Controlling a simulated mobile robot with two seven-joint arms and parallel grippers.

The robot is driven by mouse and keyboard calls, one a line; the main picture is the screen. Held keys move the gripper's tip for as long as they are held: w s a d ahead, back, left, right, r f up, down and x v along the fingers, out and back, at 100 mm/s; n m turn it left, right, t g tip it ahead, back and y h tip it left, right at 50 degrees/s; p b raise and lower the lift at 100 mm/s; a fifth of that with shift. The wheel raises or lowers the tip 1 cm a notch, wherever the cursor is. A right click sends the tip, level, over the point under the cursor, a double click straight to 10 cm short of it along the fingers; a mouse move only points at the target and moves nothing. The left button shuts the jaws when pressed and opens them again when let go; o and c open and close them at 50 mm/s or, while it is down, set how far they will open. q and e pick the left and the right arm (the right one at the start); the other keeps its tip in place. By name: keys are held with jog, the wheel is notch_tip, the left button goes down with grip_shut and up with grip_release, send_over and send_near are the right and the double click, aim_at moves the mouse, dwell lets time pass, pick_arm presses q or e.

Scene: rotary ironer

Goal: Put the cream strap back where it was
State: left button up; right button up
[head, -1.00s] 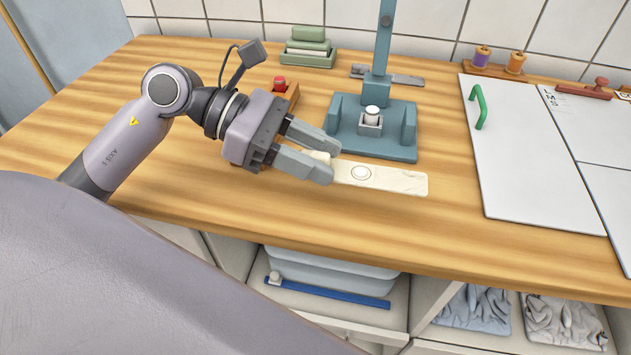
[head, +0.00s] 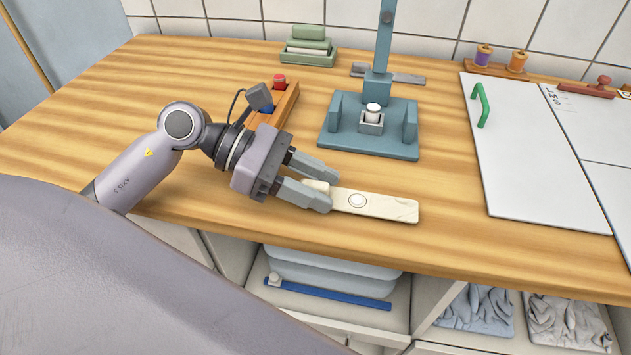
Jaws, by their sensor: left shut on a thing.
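The cream strap (head: 388,207) is a flat pale bar with a round button-like disc on it. It lies at or just above the wooden worktop, in front of the blue-grey press stand; I cannot tell whether it touches the wood. My left gripper (head: 325,188) comes in from the left and is shut on the strap's left end, so that end is partly hidden between the fingers. The strap's right end sticks out free to the right. My right gripper is not in view.
The blue-grey stand (head: 341,136) with a white-topped piece stands behind the strap. A wooden block with a red knob (head: 279,82) is behind my left gripper. A white board with a green handle (head: 480,104) lies right. Below, a blue strap (head: 338,290) lies on a shelf.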

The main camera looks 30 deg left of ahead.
pick_arm(q)
jog(key=shift+f, duration=0.35)
jog(key=shift+r, duration=0.1)
jog(key=o, duration=1.1)
jog(key=shift+r+p, duration=0.95)
jog(key=shift+p, duration=0.05)
jog(key=a+b, duration=0.1)
jog(key=a, duration=0.2)
jog(key=shift+s+r+b, duration=0.1)
jog(key=shift+s+b, duration=0.25)
jog(key=shift+s, duration=0.05)
jog(key=b+v, duration=0.1)
jog(key=v, duration=0.6)
jog(key=shift+r, duration=0.15)
jog(key=shift+b+v, duration=0.3)
jog(key=shift+v, duration=0.55)
